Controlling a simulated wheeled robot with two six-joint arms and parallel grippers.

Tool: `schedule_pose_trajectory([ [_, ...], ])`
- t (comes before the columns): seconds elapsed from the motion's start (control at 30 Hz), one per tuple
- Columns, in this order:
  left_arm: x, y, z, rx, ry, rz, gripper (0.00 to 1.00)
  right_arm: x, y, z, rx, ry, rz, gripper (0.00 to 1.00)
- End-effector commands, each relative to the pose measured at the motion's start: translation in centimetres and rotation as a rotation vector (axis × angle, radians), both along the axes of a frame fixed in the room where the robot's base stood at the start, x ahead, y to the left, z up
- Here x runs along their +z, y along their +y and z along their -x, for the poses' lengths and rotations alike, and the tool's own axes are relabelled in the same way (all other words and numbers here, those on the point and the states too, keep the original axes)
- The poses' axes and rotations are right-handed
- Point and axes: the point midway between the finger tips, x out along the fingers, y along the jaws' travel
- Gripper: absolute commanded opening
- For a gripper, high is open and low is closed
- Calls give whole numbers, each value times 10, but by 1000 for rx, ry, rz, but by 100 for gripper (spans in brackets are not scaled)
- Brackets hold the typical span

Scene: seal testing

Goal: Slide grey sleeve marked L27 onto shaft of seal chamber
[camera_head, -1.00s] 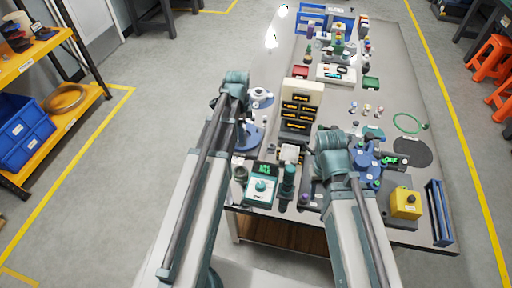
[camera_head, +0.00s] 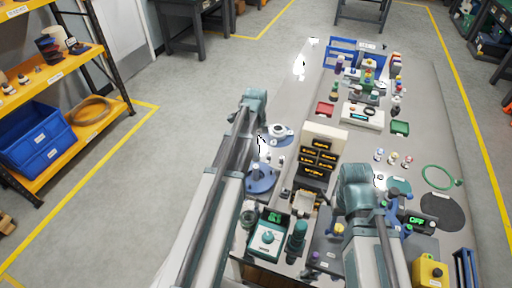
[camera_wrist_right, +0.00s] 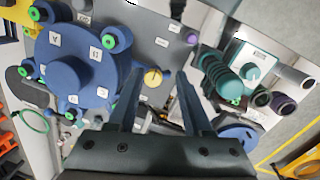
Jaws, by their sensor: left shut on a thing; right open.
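My left gripper (camera_head: 261,146) is above the table's left side, beyond a blue round base (camera_head: 261,180) with an upright post. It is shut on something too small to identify. A blue round housing (camera_wrist_right: 80,62) with green-ringed ports and letter labels, probably the seal chamber, is left of those fingers. My right arm mostly hides it in the head view. I cannot read L27 on any sleeve, and the shaft is not clear.
A cream rack with dark labelled slots (camera_head: 323,138) stands mid-table between my arms. A teal-and-white dial box (camera_head: 267,241) and green cylinder (camera_head: 297,236) are near the front edge. A yellow box (camera_head: 430,272) is at front right. Small parts crowd the table.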

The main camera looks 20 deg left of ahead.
Motion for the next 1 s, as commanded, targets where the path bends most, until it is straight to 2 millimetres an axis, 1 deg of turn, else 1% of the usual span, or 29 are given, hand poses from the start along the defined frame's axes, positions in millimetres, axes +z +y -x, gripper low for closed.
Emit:
schedule_pose_trajectory([
  [0.03,-7,0,0,0,0,0,0,-7,0,0,0,0,0,50],
  [0.3,-30,0,0,0,0,0,0,-30,0,0,0,0,0,50],
  [0.4,-36,0,0,0,0,0,0,-36,0,0,0,0,0,50],
  [1.0,-37,0,0,0,0,0,0,-37,0,0,0,0,0,50],
])
